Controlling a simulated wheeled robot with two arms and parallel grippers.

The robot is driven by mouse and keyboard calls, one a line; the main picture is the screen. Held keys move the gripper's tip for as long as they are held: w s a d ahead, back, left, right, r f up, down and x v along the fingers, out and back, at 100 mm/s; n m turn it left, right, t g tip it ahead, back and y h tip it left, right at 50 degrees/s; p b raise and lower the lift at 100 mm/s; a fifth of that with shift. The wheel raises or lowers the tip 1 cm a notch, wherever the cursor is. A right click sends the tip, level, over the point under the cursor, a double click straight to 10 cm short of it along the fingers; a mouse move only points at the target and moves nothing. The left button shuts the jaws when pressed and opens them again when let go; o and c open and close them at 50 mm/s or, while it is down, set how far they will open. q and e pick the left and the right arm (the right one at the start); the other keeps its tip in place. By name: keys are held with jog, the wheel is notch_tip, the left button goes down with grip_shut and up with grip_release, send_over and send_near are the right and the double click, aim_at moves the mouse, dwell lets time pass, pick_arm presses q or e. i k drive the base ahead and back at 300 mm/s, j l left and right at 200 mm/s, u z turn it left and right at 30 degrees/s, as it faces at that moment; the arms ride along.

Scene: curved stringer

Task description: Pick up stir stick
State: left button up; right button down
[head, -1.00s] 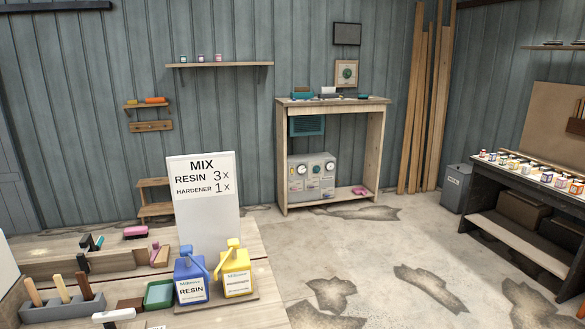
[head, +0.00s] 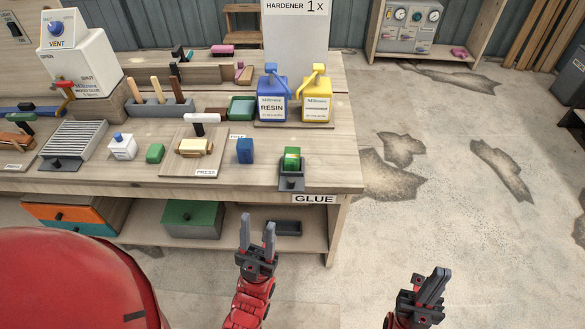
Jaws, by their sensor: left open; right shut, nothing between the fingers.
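Three wooden sticks stand upright, leaning a little, in a grey holder (head: 148,112) toward the back of the workbench: a light tan one (head: 136,90), a yellowish one (head: 156,90) and a dark brown one (head: 175,88). Any of them could be the stir stick; no label on them is readable. My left gripper (head: 258,221) is open and empty in front of the bench's front edge, well apart from the sticks. My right gripper (head: 441,273) is shut and empty over the floor, right of the bench.
Blue resin (head: 272,105) and yellow hardener (head: 316,105) jugs stand at the back right of the bench. A press (head: 195,147), a vented grey box (head: 73,139) and small blocks lie between the front edge and the sticks. The floor (head: 440,220) on the right is clear.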

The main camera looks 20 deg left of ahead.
aim_at(155, 82)
jog(key=i+j, duration=0.15)
jog(key=i+u, duration=0.1)
jog(key=u, duration=0.3)
jog(key=i+u, duration=0.1)
jog(key=u, duration=0.25)
jog(key=i+u, duration=0.1)
jog(key=u, duration=0.3)
jog(key=i+u, duration=0.1)
jog(key=u, duration=0.3)
jog(key=k+z, duration=0.15)
jog(key=z, duration=0.85)
